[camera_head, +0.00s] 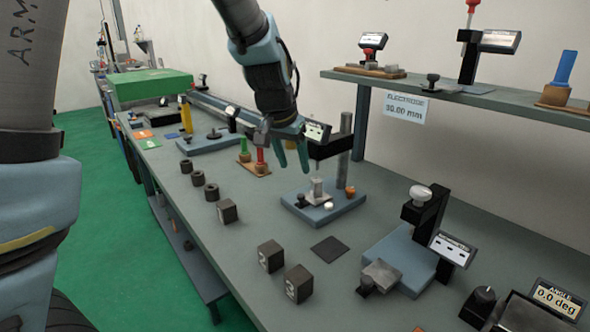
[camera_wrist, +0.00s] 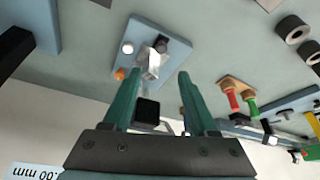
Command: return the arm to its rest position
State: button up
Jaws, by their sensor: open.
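My gripper (camera_head: 292,160) is in the upper middle of the head view, hanging from my arm with its teal fingers pointing down over the bench. In the wrist view the two fingers (camera_wrist: 158,80) stand apart with nothing gripped between them. Beyond the fingertips is a small stand on a blue base (camera_head: 325,214) with a grey metal block (camera_head: 318,190), a white button and an orange knob. The stand's base (camera_wrist: 135,45) and metal block (camera_wrist: 150,62) also show in the wrist view. The fingertips look above the stand; the exact gap cannot be told.
The grey bench (camera_head: 195,215) carries dark cubes (camera_head: 298,283), dark rings (camera_head: 198,178) and a dark square plate (camera_head: 329,249). A blue-based gauge (camera_head: 395,262) and a device with an angle display (camera_head: 556,300) stand at right. A raised shelf (camera_head: 460,95) is behind, right of my arm.

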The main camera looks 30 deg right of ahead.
dwell(0.4)
jog(key=w+a+f+n+y, duration=0.1)
jog(key=w+a+n, duration=0.1)
jog(key=a, duration=0.6)
jog(key=w+a+f+n+y, duration=0.1)
jog(key=w+a+n, duration=0.1)
jog(key=a, duration=0.7)
jog(key=s+a+f+n, duration=0.1)
jog(key=s+a+n, duration=0.2)
jog(key=a, duration=0.6)
jog(key=s+a+f+n+g+y, duration=0.1)
jog(key=s+a+f+n, duration=0.1)
jog(key=a, duration=0.8)
jog(key=shift+s+a+f+n+y, duration=0.25)
jog(key=shift+s+n, duration=0.35)
jog(key=shift+s, duration=0.55)
